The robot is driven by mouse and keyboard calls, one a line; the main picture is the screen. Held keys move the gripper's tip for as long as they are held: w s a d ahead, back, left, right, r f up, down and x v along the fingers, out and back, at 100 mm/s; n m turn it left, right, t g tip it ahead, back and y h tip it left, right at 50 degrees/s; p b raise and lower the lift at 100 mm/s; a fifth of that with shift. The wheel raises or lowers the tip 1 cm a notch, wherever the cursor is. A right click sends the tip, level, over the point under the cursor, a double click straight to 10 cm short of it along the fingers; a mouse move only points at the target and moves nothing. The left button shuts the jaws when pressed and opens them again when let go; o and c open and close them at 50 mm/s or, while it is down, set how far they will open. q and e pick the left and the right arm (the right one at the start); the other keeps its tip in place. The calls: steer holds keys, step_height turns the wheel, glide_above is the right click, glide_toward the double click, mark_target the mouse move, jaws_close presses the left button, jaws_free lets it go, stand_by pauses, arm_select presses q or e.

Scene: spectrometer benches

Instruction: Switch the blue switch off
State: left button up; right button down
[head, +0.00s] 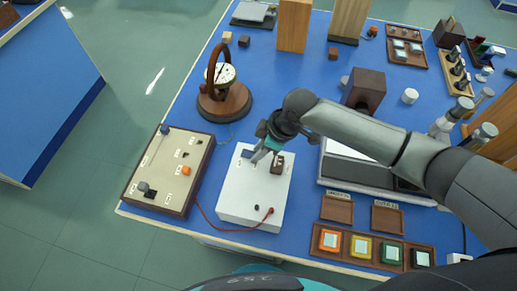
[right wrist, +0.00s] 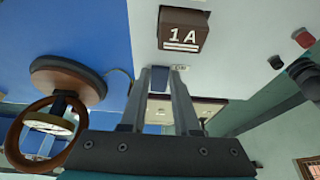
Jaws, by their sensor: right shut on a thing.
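The white box (head: 240,200) stands on the blue bench, with a small blue switch (head: 247,153) near its far left edge. My right gripper (head: 257,159) is low over the box's far part, its fingertips at the switch. In the right wrist view the two fingers (right wrist: 167,72) are close together, with a narrow bluish piece (right wrist: 158,80) between them, which looks like the blue switch. The fingers partly hide the switch, and I cannot tell which way it is set. My left gripper is not in view.
A brown block (head: 277,163) marked 1 A (right wrist: 183,28) sits on the box, close to the right fingers. A red lead (head: 208,222) runs from the box to a panel (head: 160,178) with knobs at left. A round wooden instrument (head: 224,100) stands behind.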

steer(key=shift+a+r+g+h+p, duration=0.4)
steer(key=shift+h+p, duration=0.4)
steer(key=shift+p, duration=0.8)
steer(key=shift+w+f+h+p, duration=0.1)
steer(key=shift+h+p, duration=0.55)
steer(key=shift+h, duration=0.05)
steer(key=c, duration=0.6)
jaws_free()
steer(key=shift+c, duration=0.2)
step_height(320, 180, up, 15)
steer(key=d+p, duration=0.1)
steer(key=shift+s+d+p, duration=0.2)
steer(key=shift+p, duration=0.15)
